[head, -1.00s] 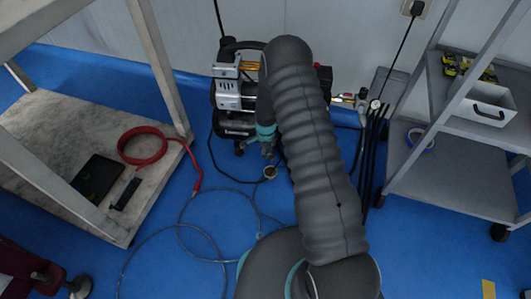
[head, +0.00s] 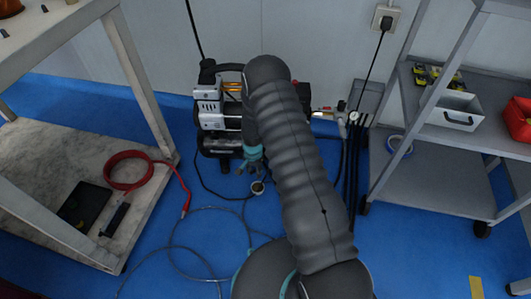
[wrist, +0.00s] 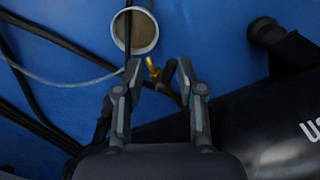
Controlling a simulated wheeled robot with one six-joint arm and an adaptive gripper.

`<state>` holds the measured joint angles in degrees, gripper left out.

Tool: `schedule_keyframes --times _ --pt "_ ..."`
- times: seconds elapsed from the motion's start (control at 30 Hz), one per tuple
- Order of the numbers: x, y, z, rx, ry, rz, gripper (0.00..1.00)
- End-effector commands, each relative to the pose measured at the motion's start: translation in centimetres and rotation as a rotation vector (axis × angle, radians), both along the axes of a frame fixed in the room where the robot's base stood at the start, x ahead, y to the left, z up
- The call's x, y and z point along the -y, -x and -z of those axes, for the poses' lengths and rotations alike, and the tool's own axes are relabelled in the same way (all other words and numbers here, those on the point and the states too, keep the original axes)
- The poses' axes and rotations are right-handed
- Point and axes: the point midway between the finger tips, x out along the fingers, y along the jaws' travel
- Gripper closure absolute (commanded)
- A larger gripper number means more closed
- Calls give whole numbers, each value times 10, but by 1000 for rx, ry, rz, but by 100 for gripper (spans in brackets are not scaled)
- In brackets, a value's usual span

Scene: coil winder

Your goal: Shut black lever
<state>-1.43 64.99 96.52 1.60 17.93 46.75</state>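The air compressor (head: 212,118) stands on the blue floor by the wall, partly hidden behind my arm. Its black tank (wrist: 260,110) fills the right of the wrist view. A brass fitting (wrist: 153,69) shows between my fingertips, with a small dark piece (wrist: 169,71) beside it that may be the black lever; its exact position is hard to tell. My gripper (wrist: 160,78) is open, its two fingers on either side of these parts. Whether a finger touches them I cannot tell. In the head view my gripper (head: 254,166) is low beside the compressor.
A small round cup (head: 257,187) stands on the floor just beyond my fingertips, also in the wrist view (wrist: 152,30). Hoses and cables (head: 205,225) lie around. A table with a lower shelf (head: 35,150) is at left, a grey cart (head: 430,185) at right.

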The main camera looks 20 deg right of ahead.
Motion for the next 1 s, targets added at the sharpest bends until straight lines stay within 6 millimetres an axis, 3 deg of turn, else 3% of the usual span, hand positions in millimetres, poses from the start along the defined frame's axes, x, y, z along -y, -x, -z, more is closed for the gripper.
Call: schedule_keyframes --times 0.57,1.0 --pt "14 9 -4 -2 0 -507 62" --pt "15 8 -78 2 0 -505 62"
